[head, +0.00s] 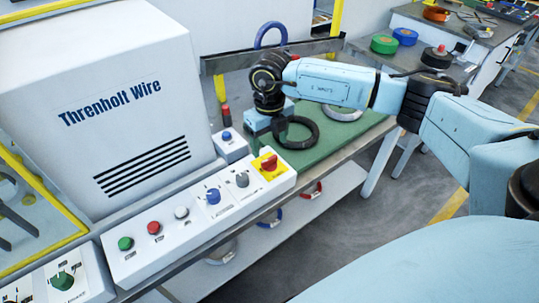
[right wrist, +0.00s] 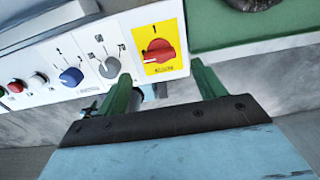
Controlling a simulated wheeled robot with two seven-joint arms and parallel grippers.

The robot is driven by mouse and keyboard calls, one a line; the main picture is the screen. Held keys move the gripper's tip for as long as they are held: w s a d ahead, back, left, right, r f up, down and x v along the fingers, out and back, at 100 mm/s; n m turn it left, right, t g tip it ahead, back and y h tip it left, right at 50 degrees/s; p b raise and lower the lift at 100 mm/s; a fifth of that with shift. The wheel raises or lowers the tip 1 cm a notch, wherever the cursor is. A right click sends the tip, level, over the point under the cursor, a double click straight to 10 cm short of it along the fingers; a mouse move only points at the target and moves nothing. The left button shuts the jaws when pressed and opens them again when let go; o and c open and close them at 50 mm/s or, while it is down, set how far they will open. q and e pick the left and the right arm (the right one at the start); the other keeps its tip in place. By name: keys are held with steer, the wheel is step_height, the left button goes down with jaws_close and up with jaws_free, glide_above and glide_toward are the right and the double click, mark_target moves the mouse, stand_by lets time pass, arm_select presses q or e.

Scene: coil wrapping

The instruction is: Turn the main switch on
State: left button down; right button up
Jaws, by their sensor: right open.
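The main switch is a red rotary knob (head: 269,162) on a yellow plate (head: 261,173) at the right end of the white control panel (head: 130,262). In the right wrist view the knob (right wrist: 158,50) shows with its handle lying roughly crosswise. My right gripper (right wrist: 166,84) is open and empty, its two green fingers apart. In that view the fingertips appear just below the knob, one towards each side; I cannot tell the exact gap. In the head view my right gripper (head: 268,138) is just behind the knob, its fingers hard to make out. My left gripper is not in view.
A grey knob (head: 242,180), a blue knob (head: 213,196) and several push buttons sit left of the switch. A small box with a blue button (head: 227,137) stands close behind. A black coil (head: 297,132) lies on the green mat (head: 335,140) to the right.

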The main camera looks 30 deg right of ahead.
mark_target(269, 159)
steer(key=shift+f, duration=2.7)
steer(key=c, duration=1)
